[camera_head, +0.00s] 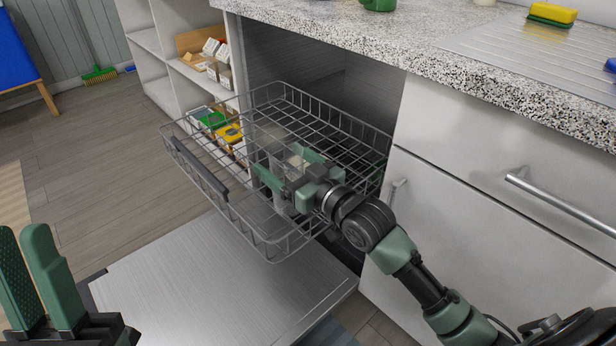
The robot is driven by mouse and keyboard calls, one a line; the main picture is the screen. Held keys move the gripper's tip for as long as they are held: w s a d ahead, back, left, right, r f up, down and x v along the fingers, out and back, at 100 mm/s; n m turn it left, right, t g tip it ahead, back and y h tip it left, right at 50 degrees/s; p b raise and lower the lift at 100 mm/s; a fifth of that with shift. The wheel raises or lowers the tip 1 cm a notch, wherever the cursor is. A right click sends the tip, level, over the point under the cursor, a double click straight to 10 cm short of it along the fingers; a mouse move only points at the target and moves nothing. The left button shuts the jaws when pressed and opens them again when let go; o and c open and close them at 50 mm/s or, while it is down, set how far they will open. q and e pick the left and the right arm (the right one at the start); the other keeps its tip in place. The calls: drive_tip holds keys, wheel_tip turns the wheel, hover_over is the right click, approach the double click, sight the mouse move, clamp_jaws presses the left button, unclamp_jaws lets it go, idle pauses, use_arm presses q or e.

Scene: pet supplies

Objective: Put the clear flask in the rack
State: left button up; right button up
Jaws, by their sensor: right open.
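The wire rack (215,205) is pulled out of the dishwasher over its lowered door. My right gripper (284,165) is over the rack, with its green fingers apart. A pale, see-through shape (296,161) shows at the fingers; it may be the clear flask, but its outline is too faint to be sure. I cannot tell whether it rests on the wires. The gripper and wrist hide part of the rack behind them. My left gripper (30,265) is at the lower left, away from the rack, with its two fingers apart and nothing seen between them.
The lowered dishwasher door (210,285) lies under the rack. The speckled counter (400,40) overhangs the rack's back right. A drawer handle (560,205) juts out at the right. Shelves (175,60) with small boxes stand behind the rack. Floor at the left is open.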

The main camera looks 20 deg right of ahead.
drive_tip(key=p+v, duration=0.2)
drive_tip(key=v, duration=0.7)
drive_tip(key=shift+s+d+r, duration=0.1)
drive_tip(key=shift+s+r, duration=0.05)
drive_tip(key=shift+s, duration=0.35)
drive_tip(key=s+a+r, duration=0.1)
drive_tip(key=s+a+r+t, duration=0.2)
drive_tip(key=a, duration=0.1)
drive_tip(key=shift+a+r+y, duration=0.1)
drive_tip(key=shift+r+y, duration=0.3)
use_arm(q)
drive_tip(key=w+d+f+g+y, duration=0.1)
drive_tip(key=w+f+g+y, duration=0.1)
drive_tip(key=w+f+g, duration=0.4)
drive_tip(key=shift+w+d, duration=0.2)
drive_tip(key=shift+w, duration=0.9)
use_arm(e)
drive_tip(key=s+a+r+t, duration=0.2)
drive_tip(key=s+r, duration=0.1)
drive_tip(key=r, duration=0.2)
drive_tip(key=s+a+r+m+t, duration=0.1)
drive_tip(key=s+r+t, duration=0.2)
drive_tip(key=r, duration=0.1)
drive_tip(key=shift+a+r+h, duration=0.3)
drive_tip(key=shift+a+r, duration=0.1)
use_arm(q)
drive_tip(key=shift+s+f, duration=0.1)
use_arm(e)
drive_tip(key=shift+f, duration=0.1)
